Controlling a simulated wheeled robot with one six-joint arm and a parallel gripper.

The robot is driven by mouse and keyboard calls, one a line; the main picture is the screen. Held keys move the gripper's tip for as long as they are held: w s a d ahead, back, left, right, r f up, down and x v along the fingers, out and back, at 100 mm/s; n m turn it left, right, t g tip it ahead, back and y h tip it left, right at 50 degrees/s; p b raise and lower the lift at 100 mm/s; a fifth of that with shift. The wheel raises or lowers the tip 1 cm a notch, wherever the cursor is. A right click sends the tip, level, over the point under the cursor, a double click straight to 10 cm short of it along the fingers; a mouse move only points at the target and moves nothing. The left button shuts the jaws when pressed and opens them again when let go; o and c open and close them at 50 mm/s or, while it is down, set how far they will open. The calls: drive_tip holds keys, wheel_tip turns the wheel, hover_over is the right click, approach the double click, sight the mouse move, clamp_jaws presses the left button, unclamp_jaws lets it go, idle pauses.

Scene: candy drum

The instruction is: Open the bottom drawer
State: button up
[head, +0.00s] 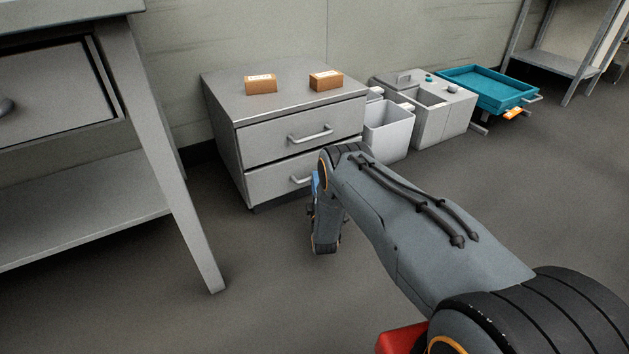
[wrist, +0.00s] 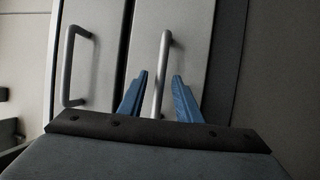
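A grey two-drawer cabinet (head: 222,130) stands against the wall in the head view. Its bottom drawer (head: 262,185) looks shut, and part of its bar handle (head: 299,180) shows left of my arm. In the wrist view the cabinet appears turned sideways, with the bottom drawer's handle (wrist: 165,60) upright in the middle. My gripper (wrist: 160,75) is open, with one blue finger on each side of that handle and visible space around it. Whether the handle is fully between the fingers in depth is unclear. My arm hides the bottom drawer's right part in the head view.
The top drawer (head: 270,143) has its own handle (head: 310,134). Two small brown boxes (head: 261,84) (head: 326,81) lie on the cabinet. A white bin (head: 390,128), a grey unit (head: 440,122) and a teal tray (head: 490,88) stand right. A table leg (head: 180,190) is left.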

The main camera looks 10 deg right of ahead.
drive_tip(key=shift+b+x, duration=0.45)
drive_tip(key=shift+x, duration=1)
clamp_jaws()
drive_tip(key=shift+s+d+f, duration=0.1)
drive_tip(key=shift+s, duration=0.05)
